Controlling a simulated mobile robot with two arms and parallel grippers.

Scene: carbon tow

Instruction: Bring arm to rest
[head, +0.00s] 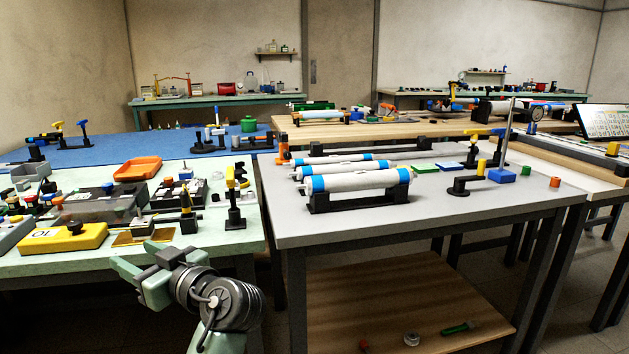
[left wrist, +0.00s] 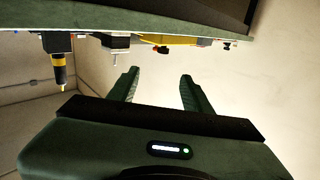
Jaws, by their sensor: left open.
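My left gripper (head: 136,262) is low in the head view, in front of the near edge of the pale green table (head: 200,240). Its fingers point to the left, toward that edge. In the left wrist view its two dark green fingers (left wrist: 157,84) stand apart with nothing between them, so it is open and empty. My left forearm comes up from the bottom of the head view. My right gripper does not show in either view.
A yellow box (head: 62,238) and a gold plate (head: 135,238) lie near the green table's front edge. To the right, a grey table (head: 430,222) holds white rolls with blue bands (head: 360,183). A wooden lower shelf (head: 400,305) is beneath it.

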